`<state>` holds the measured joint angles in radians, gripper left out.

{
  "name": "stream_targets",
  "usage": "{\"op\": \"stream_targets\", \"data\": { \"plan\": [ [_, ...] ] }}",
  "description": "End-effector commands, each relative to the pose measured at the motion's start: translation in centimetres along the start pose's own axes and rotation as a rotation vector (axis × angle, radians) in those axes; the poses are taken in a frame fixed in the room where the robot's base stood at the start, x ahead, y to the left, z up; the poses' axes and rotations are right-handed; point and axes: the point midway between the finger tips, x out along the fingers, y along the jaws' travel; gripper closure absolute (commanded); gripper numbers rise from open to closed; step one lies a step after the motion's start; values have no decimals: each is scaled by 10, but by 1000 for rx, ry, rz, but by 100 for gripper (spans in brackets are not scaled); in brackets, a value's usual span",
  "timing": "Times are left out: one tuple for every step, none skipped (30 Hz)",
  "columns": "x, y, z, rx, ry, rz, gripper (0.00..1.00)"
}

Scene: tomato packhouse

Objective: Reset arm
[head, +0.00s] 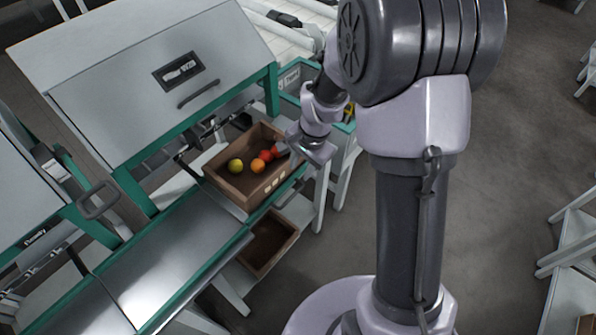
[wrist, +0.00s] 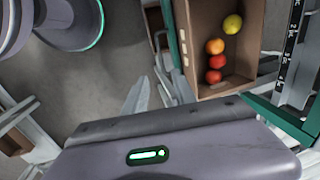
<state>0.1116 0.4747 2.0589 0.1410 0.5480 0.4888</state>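My arm reaches over the right side of a brown wooden crate in the head view. My gripper (head: 290,146) is small there, near the crate's right end, and its fingers cannot be made out clearly. In the wrist view the gripper's grey housing with a green light fills the bottom, and no held thing shows. The crate (head: 228,201) holds a yellow tomato (head: 235,166), an orange tomato (head: 257,166) and red tomatoes (head: 265,155). In the wrist view the crate (wrist: 184,38) is at the top, with the yellow tomato (wrist: 233,24) farthest from the housing.
A sorting machine with a grey sloped cover (head: 150,90) and green frame stands left of the crate. A metal chute (head: 170,260) runs toward the lower left. A second wooden crate (head: 268,243) sits lower down. A green bin (head: 292,78) is behind my arm.

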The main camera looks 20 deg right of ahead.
Motion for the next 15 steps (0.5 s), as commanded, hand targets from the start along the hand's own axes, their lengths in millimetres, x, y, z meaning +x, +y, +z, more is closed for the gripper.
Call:
{"op": "stream_targets", "data": {
  "plan": [
    [-4,0,0,0,0,0,67],
    [-5,0,0,0,0,0,67],
    [-5,0,0,0,0,0,67],
    [-5,0,0,0,0,0,67],
    [-5,0,0,0,0,1,67],
    [-5,0,0,0,0,1,67],
    [-4,0,0,0,0,0,67],
    [-4,0,0,0,0,0,67],
    [-4,0,0,0,0,0,67],
    [-4,0,0,0,0,0,67],
    [-4,0,0,0,0,0,67],
    [-4,0,0,0,0,0,67],
    [-4,0,0,0,0,0,67],
    [-4,0,0,0,0,0,67],
    [-7,0,0,-4,2,-3,67]
  ]
}}
